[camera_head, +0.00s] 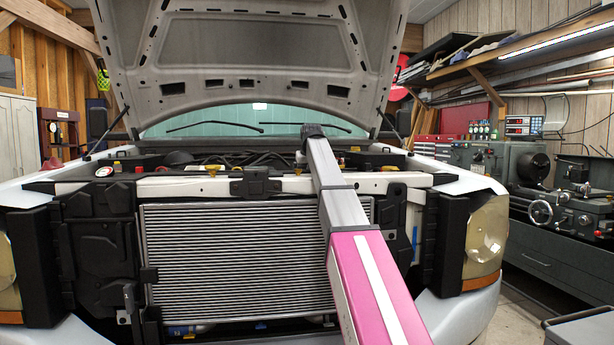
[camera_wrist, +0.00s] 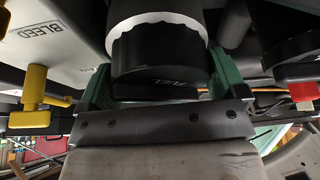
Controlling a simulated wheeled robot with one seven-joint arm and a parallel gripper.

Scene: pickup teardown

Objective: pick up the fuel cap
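In the wrist view a yellow fitting (camera_wrist: 36,98) stands at left near a BLEED label (camera_wrist: 40,32), and a red part (camera_wrist: 303,92) at right. The raised hood (camera_head: 255,45) hangs above my arm. A lathe (camera_head: 555,190) stands far right.

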